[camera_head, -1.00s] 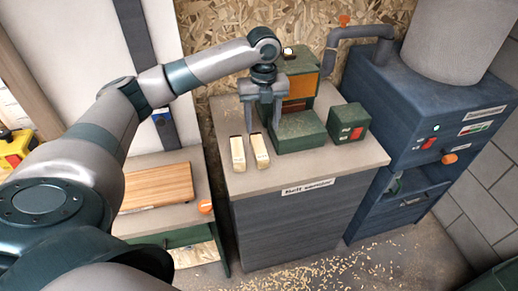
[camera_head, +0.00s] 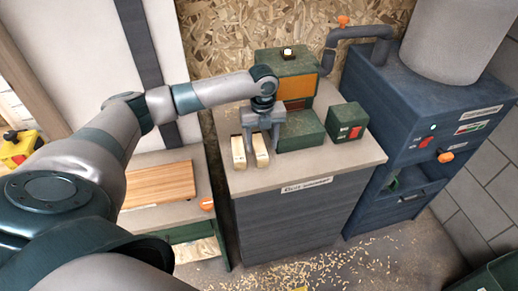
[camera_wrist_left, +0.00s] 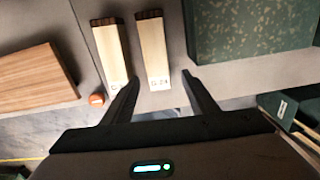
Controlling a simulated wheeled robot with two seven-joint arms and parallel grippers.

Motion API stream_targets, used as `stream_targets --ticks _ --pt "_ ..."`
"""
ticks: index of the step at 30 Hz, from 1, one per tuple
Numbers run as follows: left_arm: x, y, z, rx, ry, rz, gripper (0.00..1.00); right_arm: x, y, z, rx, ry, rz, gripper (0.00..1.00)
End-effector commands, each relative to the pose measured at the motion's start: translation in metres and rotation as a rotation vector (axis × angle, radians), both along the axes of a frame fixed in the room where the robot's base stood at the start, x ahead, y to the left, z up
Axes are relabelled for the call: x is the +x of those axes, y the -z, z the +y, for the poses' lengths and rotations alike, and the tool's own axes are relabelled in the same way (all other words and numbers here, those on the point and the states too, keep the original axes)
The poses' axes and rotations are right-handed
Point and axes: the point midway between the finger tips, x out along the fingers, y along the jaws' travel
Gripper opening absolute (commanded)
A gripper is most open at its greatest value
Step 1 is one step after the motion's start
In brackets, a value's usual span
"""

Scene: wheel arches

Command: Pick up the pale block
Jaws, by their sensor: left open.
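Two pale wooden blocks lie side by side on the belt sander's bench, the left one (camera_head: 238,153) and the right one (camera_head: 260,158). In the left wrist view the left block (camera_wrist_left: 110,50) and the right block (camera_wrist_left: 151,45) both have dark far ends and small labels at the near ends; the right label seems to read "G 24". My left gripper (camera_head: 263,146) is open and low over the right block. In the wrist view its fingertips (camera_wrist_left: 161,75) lie either side of that block's near end. I cannot tell whether they touch it. My right gripper is out of view.
The green sander (camera_head: 285,75) stands right behind the gripper, with a green switch box (camera_head: 347,121) to the right. A brown board (camera_head: 158,185) lies on the lower bench at left. A blue machine (camera_head: 425,115) stands at right.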

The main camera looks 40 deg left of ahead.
Motion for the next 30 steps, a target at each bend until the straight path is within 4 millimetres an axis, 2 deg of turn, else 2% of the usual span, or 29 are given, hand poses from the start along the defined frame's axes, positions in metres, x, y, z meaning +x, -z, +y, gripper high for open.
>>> stream_targets --ticks 4,9,15,30 --pt "-0.003 0.008 -0.001 -0.001 0.000 0.004 0.53 0.000 -0.010 0.000 0.000 0.000 0.000 0.00" --pt "-0.006 0.026 -0.002 -0.001 0.001 0.005 0.53 0.000 -0.024 0.000 0.000 0.000 0.000 0.00" --pt "-0.006 0.048 -0.001 0.001 0.000 0.002 0.53 0.000 -0.028 0.001 0.001 0.000 0.000 0.00" --pt "-0.005 0.051 -0.001 0.001 0.001 0.001 0.53 0.000 -0.028 0.001 0.001 0.000 0.000 0.00"
